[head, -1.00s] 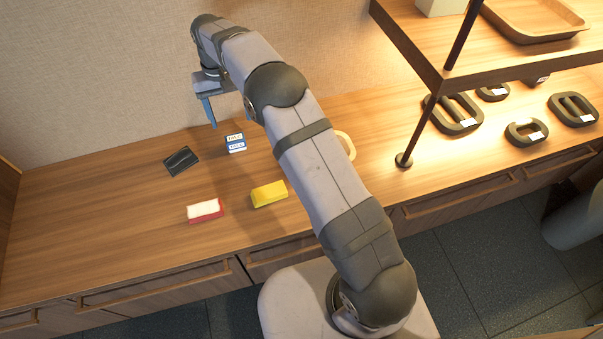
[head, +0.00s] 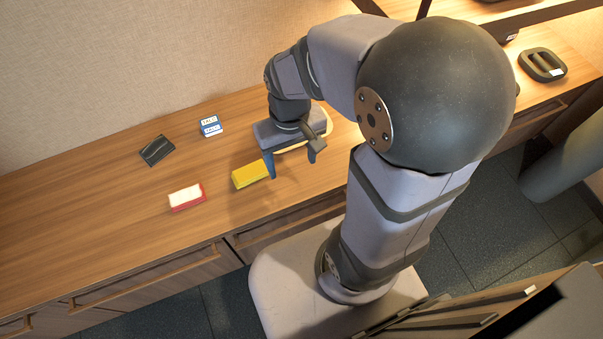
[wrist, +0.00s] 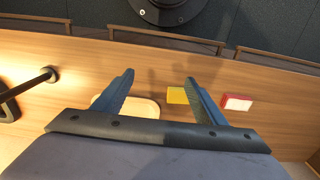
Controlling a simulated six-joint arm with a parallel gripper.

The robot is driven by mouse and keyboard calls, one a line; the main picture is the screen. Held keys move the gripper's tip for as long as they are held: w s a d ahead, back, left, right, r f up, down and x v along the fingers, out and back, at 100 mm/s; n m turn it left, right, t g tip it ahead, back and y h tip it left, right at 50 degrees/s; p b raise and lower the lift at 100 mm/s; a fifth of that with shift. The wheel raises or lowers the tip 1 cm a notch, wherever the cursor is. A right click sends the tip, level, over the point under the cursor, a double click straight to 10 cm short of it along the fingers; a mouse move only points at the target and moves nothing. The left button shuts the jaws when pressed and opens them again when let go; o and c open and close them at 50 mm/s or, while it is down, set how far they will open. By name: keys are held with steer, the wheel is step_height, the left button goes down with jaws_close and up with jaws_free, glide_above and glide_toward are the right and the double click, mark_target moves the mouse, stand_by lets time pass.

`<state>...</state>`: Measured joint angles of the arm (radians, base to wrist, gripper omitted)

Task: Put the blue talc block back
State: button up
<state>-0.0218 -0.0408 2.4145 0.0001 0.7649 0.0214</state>
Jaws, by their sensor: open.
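The blue talc block (head: 210,126), blue with white labels, stands on the wooden counter near the back wall in the head view. I cannot make it out in the wrist view. My gripper (head: 293,168) is open and empty, to the right of the talc block and apart from it, above the counter just right of a yellow block.
The yellow block (head: 250,173) and a red block with a white top (head: 187,197) lie toward the front edge. A dark flat item (head: 157,150) lies left of the talc block. A pale board (wrist: 135,107) is partly hidden by my gripper. Dark handle-like weights (head: 542,65) sit at right.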

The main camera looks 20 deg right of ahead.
steer(key=s, duration=0.2)
steer(key=s+f, duration=0.1)
steer(key=s, duration=0.1)
steer(key=shift+d, duration=0.3)
step_height(320, 180, up, 27)
steer(key=p, duration=2.7)
steer(key=shift+r, duration=0.2)
